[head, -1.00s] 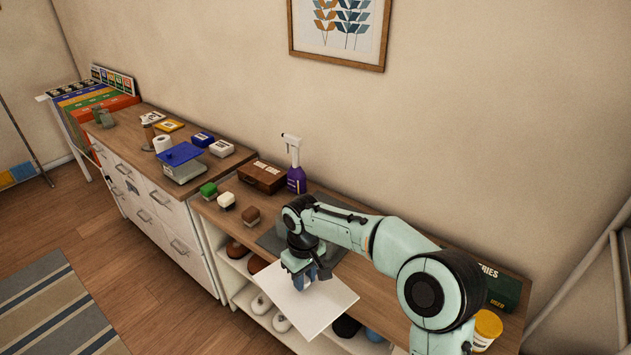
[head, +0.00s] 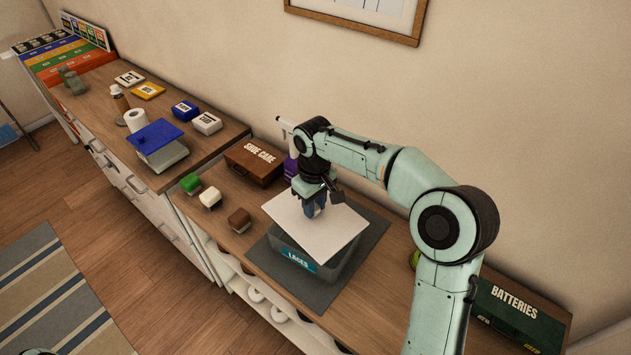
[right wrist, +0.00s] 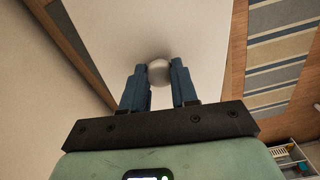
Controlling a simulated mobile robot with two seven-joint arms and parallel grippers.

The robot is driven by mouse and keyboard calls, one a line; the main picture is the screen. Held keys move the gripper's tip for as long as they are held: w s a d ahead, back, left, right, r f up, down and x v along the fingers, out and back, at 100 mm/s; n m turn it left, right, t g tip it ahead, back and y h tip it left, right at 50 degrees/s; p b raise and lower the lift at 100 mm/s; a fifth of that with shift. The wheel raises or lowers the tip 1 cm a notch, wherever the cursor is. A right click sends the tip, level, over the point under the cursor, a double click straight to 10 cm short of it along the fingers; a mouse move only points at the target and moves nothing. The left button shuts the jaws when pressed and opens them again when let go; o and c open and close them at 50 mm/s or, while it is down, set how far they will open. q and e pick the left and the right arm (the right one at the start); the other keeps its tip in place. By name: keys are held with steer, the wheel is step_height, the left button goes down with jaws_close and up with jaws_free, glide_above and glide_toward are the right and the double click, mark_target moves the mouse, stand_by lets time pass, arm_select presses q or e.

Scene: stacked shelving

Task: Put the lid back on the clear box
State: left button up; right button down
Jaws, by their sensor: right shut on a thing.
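The clear box (head: 338,270) looks grey and see-through, with a teal "LACES" label, and sits on a dark mat. The white square lid (head: 325,242) is over the box, covering much of its top. It is turned relative to the box and looks tilted; I cannot tell whether it touches the rim. My right gripper (head: 315,207) is above the lid. In the right wrist view, its blue fingers (right wrist: 159,86) are shut on the lid's round knob (right wrist: 159,72). The box's inside is hidden. My left gripper is not in view.
The dark mat (head: 375,230) lies on the wooden shelf top. A "SHOE CARE" case (head: 252,163), a partly hidden purple spray bottle (head: 290,168) and several small brushes (head: 210,197) stand to the left. A green "BATTERIES" box (head: 520,315) is to the right.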

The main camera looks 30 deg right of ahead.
steer(key=shift+w+d, duration=0.25)
steer(key=shift+w, duration=0.15)
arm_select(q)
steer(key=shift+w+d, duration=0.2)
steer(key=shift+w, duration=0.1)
arm_select(e)
steer(key=shift+s, duration=0.1)
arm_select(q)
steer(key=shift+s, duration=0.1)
arm_select(e)
steer(key=shift+s+a+r, duration=0.1)
steer(key=shift+a, duration=0.05)
steer(key=shift+f, duration=0.4)
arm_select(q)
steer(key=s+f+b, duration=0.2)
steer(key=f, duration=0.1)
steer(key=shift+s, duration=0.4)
arm_select(e)
step_height(320, 180, down, 6)
steer(key=shift+r, duration=0.15)
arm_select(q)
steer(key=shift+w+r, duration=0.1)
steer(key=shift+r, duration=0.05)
